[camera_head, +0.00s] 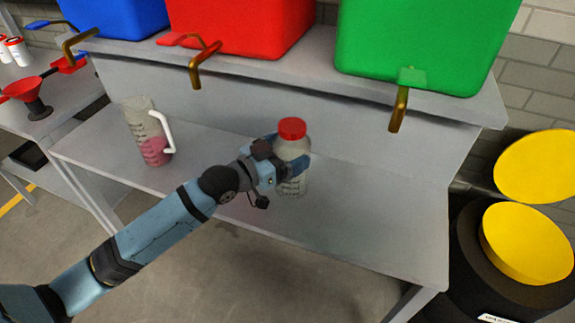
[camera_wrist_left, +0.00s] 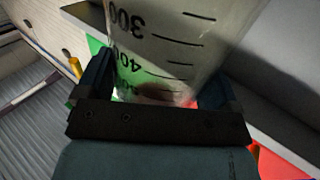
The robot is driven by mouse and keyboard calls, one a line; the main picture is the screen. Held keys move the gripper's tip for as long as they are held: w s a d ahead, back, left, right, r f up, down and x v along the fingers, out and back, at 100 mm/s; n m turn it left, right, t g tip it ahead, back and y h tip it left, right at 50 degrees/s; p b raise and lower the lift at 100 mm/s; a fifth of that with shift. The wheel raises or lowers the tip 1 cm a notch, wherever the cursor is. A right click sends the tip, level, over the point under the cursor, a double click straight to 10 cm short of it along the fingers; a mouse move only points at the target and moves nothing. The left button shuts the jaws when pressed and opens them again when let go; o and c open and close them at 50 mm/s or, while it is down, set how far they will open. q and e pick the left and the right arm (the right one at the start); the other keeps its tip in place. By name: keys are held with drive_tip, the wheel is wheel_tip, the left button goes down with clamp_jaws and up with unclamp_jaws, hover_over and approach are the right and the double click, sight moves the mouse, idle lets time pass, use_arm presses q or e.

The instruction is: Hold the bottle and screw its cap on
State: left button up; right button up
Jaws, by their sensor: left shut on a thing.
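A clear bottle (camera_head: 292,151) with black graduation marks stands upright over the grey lower shelf. A red cap (camera_head: 292,128) sits on its top; I cannot tell how tight it is. My left gripper (camera_head: 284,162) is shut around the bottle's body, below the cap. In the left wrist view the bottle (camera_wrist_left: 170,45) fills the space between the fingers of the left gripper (camera_wrist_left: 160,80), its marks showing; the cap is not clear there. I cannot tell whether the bottle's base touches the shelf. My right gripper is not in view.
A jug (camera_head: 150,140) with pink liquid and a white handle stands on the lower shelf (camera_head: 375,220). Blue (camera_head: 115,15), red (camera_head: 240,28) and green (camera_head: 420,45) tanks with taps sit above. A red funnel (camera_head: 25,90) is at left; yellow-topped drums (camera_head: 525,245) at right.

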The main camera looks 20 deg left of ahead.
use_arm(q)
wheel_tip(320, 180, down, 4)
drive_tip(key=shift+f+b, duration=0.1)
drive_tip(key=shift+b, duration=0.3)
drive_tip(key=shift+f, duration=0.1)
drive_tip(key=o, duration=1.5)
drive_tip(key=shift+f, duration=0.1)
drive_tip(key=shift+r, duration=0.2)
drive_tip(key=v, duration=1.2)
